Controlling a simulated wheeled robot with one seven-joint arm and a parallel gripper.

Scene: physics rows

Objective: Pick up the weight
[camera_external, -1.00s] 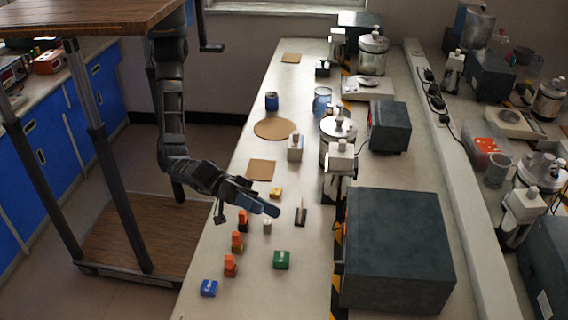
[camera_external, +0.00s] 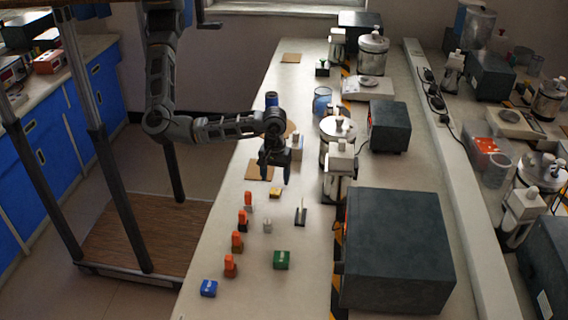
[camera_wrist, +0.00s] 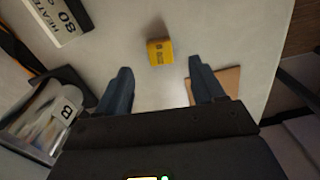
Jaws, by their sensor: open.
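A small yellow block (camera_external: 275,193) with dark print sits on the bench. In the wrist view the yellow block (camera_wrist: 160,52) lies just beyond the fingertips, between their lines. A small grey cylinder (camera_external: 267,225) stands nearer the front of the bench. I cannot tell for sure which of these is the weight. My gripper (camera_external: 275,180) points down over the bench, just behind the yellow block and apart from it. In the wrist view my gripper (camera_wrist: 160,70) is open, with nothing between its fingers.
A brown square mat (camera_external: 259,171) lies left of my gripper. Several orange-topped pieces (camera_external: 243,219) stand in a row at the left. A dark upright piece (camera_external: 301,212), a green block (camera_external: 281,260) and a blue block (camera_external: 209,288) are near. A white box (camera_external: 296,148) stands behind.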

